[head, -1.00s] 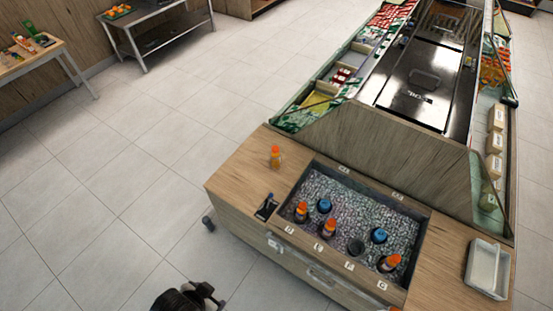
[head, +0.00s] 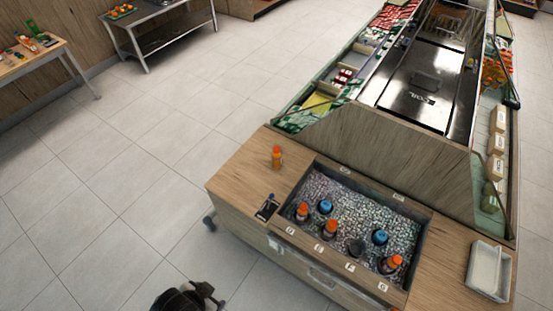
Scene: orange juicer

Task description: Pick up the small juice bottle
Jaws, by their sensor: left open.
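A small juice bottle (head: 277,159) with an orange cap stands upright on the wooden counter, behind the left end of the ice bin. More bottles stand in the ice: some with orange caps, such as the one at the bin's left (head: 302,211), and some with blue caps, such as the one at the back left (head: 325,206). My left gripper (head: 207,295) is at the bottom edge, low and left of the counter, open and empty, well apart from every bottle. My right gripper is not in view.
The ice bin (head: 427,232) is sunk into the wooden counter (head: 236,178). A small black device (head: 267,207) sits at its left front, and a white tray (head: 488,270) lies at the right. A tall display case (head: 400,150) rises behind.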

